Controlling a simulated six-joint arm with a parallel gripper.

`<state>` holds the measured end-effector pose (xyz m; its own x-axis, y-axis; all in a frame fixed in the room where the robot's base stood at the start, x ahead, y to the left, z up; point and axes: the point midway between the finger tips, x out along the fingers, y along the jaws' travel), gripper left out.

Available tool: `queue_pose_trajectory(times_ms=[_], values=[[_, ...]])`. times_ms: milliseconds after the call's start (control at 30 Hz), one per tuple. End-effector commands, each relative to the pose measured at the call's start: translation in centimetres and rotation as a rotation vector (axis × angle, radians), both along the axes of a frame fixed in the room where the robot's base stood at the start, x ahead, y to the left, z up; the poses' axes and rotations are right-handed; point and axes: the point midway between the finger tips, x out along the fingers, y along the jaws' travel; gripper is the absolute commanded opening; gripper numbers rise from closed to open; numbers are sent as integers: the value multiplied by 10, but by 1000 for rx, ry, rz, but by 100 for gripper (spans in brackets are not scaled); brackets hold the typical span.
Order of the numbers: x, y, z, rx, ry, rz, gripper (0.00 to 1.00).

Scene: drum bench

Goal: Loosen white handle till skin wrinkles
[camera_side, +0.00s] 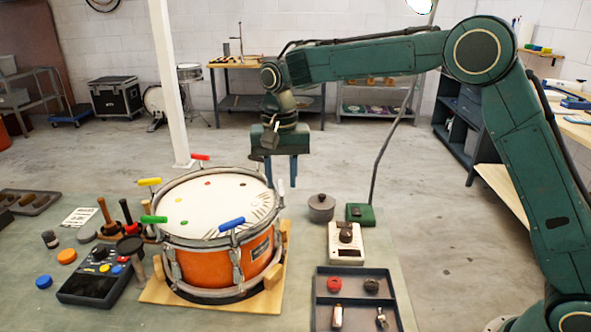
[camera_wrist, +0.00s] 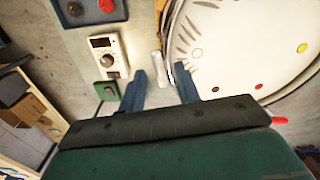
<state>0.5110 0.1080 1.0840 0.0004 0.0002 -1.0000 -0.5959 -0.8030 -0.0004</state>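The orange drum (camera_side: 222,258) stands on a wooden base with a white skin (camera_side: 205,205); the skin also shows in the wrist view (camera_wrist: 235,50). Short dark wrinkle lines mark the skin near its right edge. The white handle (camera_side: 281,187) stands upright at the drum's right rim; in the wrist view it (camera_wrist: 157,66) appears between and just beyond my fingertips. My gripper (camera_side: 281,180) points down and is open, its two blue fingers either side of the handle's top. No contact with the handle is visible.
Red (camera_side: 200,157), yellow (camera_side: 149,181), green (camera_side: 153,219) and blue (camera_side: 231,224) handles stand around the rim. A white dial box (camera_side: 345,252), grey pot (camera_side: 321,207) and dark tray (camera_side: 352,287) lie to the right. Tools and a dark meter (camera_side: 92,285) crowd the left.

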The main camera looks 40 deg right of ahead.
Motion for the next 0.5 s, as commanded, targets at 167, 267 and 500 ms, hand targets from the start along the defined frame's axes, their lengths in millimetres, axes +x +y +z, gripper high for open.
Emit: queue_pose_trajectory(times_ms=[167,267,500], values=[[1,0,28,1,-5,0,33],[1,0,45,1,-3,0,33],[1,0,82,1,-4,0,33]])
